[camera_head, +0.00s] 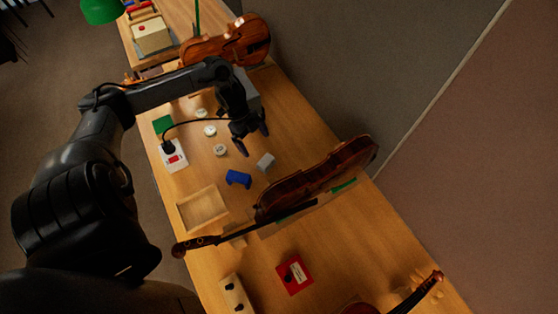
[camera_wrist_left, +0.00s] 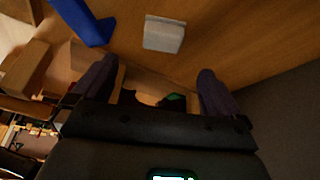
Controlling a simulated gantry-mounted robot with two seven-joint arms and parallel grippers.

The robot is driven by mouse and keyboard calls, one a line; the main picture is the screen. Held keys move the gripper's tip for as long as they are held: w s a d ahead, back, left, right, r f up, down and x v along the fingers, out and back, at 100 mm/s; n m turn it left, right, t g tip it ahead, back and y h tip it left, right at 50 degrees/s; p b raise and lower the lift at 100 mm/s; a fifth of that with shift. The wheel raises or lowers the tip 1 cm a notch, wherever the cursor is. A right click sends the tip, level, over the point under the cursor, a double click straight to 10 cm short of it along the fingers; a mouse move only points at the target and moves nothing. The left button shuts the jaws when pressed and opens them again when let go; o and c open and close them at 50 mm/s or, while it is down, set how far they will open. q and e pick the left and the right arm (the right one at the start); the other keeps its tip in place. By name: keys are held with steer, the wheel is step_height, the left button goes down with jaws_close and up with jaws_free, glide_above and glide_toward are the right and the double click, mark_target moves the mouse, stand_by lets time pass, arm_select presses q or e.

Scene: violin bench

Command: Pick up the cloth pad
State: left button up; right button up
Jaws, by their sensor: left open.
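A small pale grey block-shaped pad (camera_head: 265,162), which looks like the cloth pad, lies on the wooden bench (camera_head: 309,135). It also shows at the top middle of the left wrist view (camera_wrist_left: 164,34), beyond the fingers. My left gripper (camera_head: 254,142) is open, its fingers pointing down just behind the pad in the head view. The pad is apart from the fingers. My right gripper is not in view.
A blue angled piece (camera_head: 237,178) lies left of the pad. A violin (camera_head: 315,180) lies in front to the right. Several white round pieces (camera_head: 210,130), a white box with a red switch (camera_head: 173,156) and a wooden tray (camera_head: 203,208) line the left side.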

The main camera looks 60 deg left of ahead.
mark_target(266, 160)
arm_select(q)
steer(key=x, duration=0.6)
steer(key=shift+w+a+f, duration=0.1)
steer(key=shift+w+a, duration=0.1)
steer(key=shift+w, duration=0.1)
steer(key=shift+x, duration=2.65)
steer(key=shift+d, duration=0.15)
steer(key=shift+c, duration=0.2)
steer(key=c, duration=1.1)
steer(key=shift+s+r, duration=0.1)
steer(key=shift+r, duration=4.95)
steer(key=o, duration=0.5)
steer(key=c, duration=0.3)
